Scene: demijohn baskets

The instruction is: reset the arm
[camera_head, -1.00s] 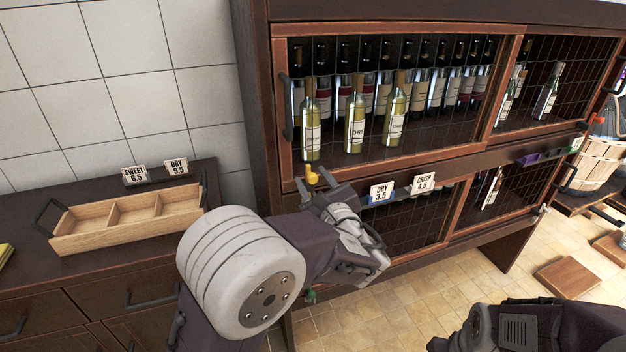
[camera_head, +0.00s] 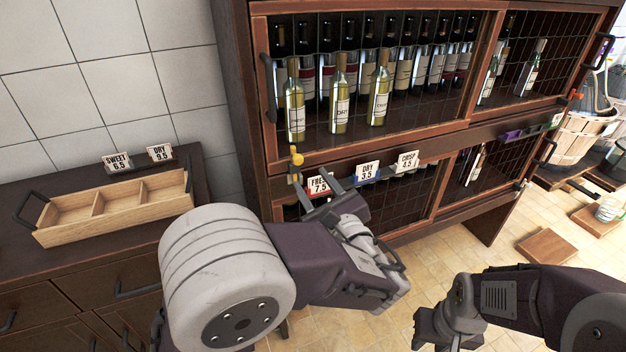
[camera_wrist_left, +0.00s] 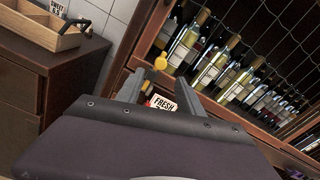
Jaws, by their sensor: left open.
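My left gripper (camera_head: 315,178) is open and empty in front of the wine cabinet (camera_head: 360,158), by its middle rail. Its fingers also show in the left wrist view (camera_wrist_left: 160,82), with nothing between them that I can see held. A small yellow knob-like piece (camera_head: 297,158) is just beyond the fingertips; it also shows in the wrist view (camera_wrist_left: 160,62). The "FRESH 7.5" card (camera_head: 319,185) is behind the fingers. My right gripper (camera_head: 425,328) is low in the head view, in front of the floor; its jaw opening is unclear.
Light and dark bottles (camera_head: 340,95) stand behind the cabinet's wire mesh. A wooden divided tray (camera_head: 115,208) sits on the dark counter at left. Price cards "DRY 3.5" (camera_head: 367,171) and "CRISP 4.5" (camera_head: 406,161) line the rail. A wooden board (camera_head: 547,246) lies on the floor.

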